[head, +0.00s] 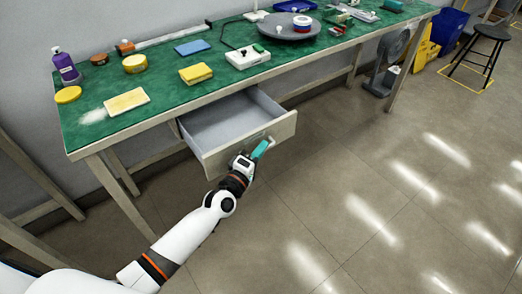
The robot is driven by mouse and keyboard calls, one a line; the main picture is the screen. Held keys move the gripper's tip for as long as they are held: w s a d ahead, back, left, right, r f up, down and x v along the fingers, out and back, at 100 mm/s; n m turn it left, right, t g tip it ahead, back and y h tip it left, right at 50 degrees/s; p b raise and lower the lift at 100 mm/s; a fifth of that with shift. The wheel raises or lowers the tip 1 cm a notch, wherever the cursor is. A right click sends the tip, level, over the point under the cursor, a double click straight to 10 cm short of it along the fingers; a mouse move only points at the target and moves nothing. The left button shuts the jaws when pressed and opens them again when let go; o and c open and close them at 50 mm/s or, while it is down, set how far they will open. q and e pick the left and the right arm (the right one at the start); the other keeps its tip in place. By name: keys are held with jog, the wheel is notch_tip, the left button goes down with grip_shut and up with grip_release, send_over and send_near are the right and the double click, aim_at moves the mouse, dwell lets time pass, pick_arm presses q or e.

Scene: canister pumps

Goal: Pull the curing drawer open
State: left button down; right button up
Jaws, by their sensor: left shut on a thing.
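The curing drawer (219,158) hangs under the green-topped workbench (160,118) and stands well out from it. Its grey inside shows and looks empty. My left gripper (264,146) is at the drawer's front panel, shut on the drawer handle, which is mostly hidden behind the fingers. My left arm reaches in from the bottom left. My right gripper is not in view.
On the bench are a purple bottle (66,68), yellow sponges (196,73), a white power strip (247,57) and a grey round turntable (287,27). A floor fan (384,75) and black stool (485,45) stand right. The floor before the drawer is clear.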

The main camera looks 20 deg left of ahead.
pick_arm(q)
jog(key=c, duration=1.5)
grip_release()
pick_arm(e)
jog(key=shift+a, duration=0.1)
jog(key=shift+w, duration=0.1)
pick_arm(q)
jog(key=shift+s, duration=0.1)
jog(key=shift+s+a+f, duration=0.1)
jog(key=shift+s+a, duration=0.05)
jog(key=shift+s, duration=0.1)
jog(key=v, duration=1.1)
jog(key=shift+s, duration=0.15)
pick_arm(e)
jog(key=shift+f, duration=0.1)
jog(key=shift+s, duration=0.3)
